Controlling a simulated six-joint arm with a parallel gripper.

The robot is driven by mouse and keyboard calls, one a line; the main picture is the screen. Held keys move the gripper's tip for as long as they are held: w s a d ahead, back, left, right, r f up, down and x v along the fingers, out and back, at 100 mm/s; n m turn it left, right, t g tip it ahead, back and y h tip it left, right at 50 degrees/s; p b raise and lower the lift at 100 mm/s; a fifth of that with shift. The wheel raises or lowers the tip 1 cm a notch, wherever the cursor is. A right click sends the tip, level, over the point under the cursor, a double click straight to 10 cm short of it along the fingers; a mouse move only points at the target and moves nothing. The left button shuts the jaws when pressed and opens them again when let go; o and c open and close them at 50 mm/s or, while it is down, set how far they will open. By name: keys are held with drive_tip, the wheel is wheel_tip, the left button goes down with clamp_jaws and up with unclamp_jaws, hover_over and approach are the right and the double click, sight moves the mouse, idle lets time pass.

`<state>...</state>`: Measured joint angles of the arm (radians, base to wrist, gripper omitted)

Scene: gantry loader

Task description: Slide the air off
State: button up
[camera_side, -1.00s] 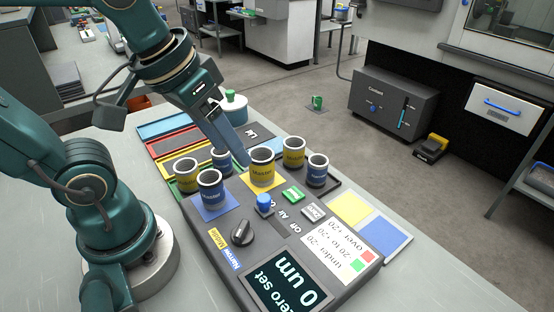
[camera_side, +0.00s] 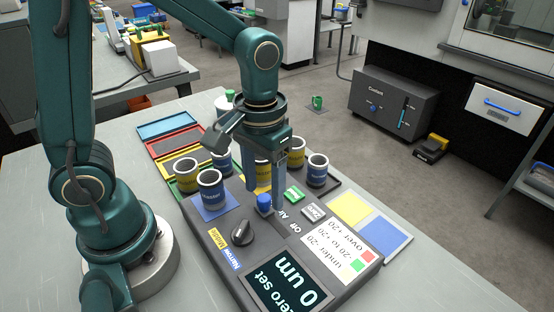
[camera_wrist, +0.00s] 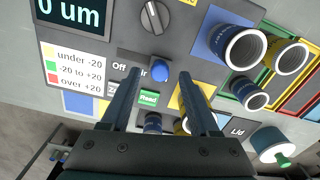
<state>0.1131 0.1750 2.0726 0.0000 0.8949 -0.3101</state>
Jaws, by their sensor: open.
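The air slider's blue knob (camera_side: 264,202) stands on the dark panel, at the end of its slot away from the "Off" label (camera_side: 294,228). In the wrist view the knob (camera_wrist: 160,70) shows between my two fingertips, with "Off" to its left. My gripper (camera_side: 265,200) points down over the panel and is open, one finger on each side of the knob. I see a gap on both sides in the wrist view (camera_wrist: 160,76). How far the fingertips reach down beside the knob is hard to tell.
A black rotary knob (camera_side: 243,232), a green button (camera_side: 294,194) and a white Zero button (camera_side: 313,212) are close by. Blue and yellow ring masters stand behind, including a blue one (camera_side: 210,190) on a blue square. The display (camera_side: 287,282) reads 0 um.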

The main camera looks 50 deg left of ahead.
drive_tip(key=shift+f, duration=0.55)
clamp_jaws()
idle(1.0)
